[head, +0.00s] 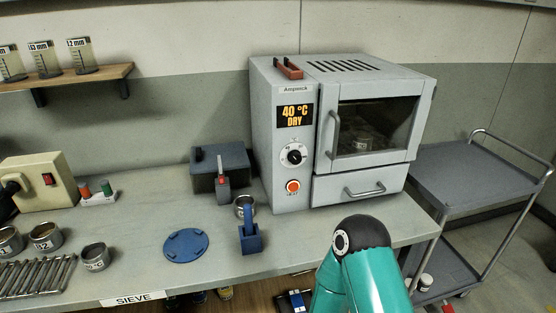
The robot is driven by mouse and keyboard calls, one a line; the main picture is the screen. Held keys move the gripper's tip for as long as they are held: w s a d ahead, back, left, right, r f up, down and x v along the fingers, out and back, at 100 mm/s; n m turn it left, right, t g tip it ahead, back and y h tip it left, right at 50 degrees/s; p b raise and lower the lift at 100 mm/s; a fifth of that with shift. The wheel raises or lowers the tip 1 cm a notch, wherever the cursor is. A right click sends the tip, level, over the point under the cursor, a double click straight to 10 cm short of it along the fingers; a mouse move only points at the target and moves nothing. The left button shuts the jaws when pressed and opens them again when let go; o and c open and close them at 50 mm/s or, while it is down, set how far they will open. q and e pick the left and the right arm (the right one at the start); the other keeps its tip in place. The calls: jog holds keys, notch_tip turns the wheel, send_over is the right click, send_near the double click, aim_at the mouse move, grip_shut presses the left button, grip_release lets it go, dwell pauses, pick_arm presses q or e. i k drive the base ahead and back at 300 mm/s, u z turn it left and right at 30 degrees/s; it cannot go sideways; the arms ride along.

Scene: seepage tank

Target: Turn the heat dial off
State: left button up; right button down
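The grey oven (345,125) stands at the back right of the bench. Its front panel carries a round heat dial (294,154) with a black knob on a white scale. The display (296,114) above the dial reads "40 °C DRY". An orange round button (292,187) sits below the dial and looks lit. The oven door is shut, and something stands behind its glass. A teal arm link of mine rises at the bottom right, in front of the bench edge. Neither gripper shows in the head view.
Labelled tins and a rack (38,277) fill the bench's left. A grey trolley (470,180) stands right of the bench.

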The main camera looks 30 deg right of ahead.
aim_at(294, 156)
jog(key=z, duration=0.15)
jog(key=k, duration=1.25)
jog(key=z, duration=0.85)
jog(key=i, duration=1)
jog(key=u, duration=0.05)
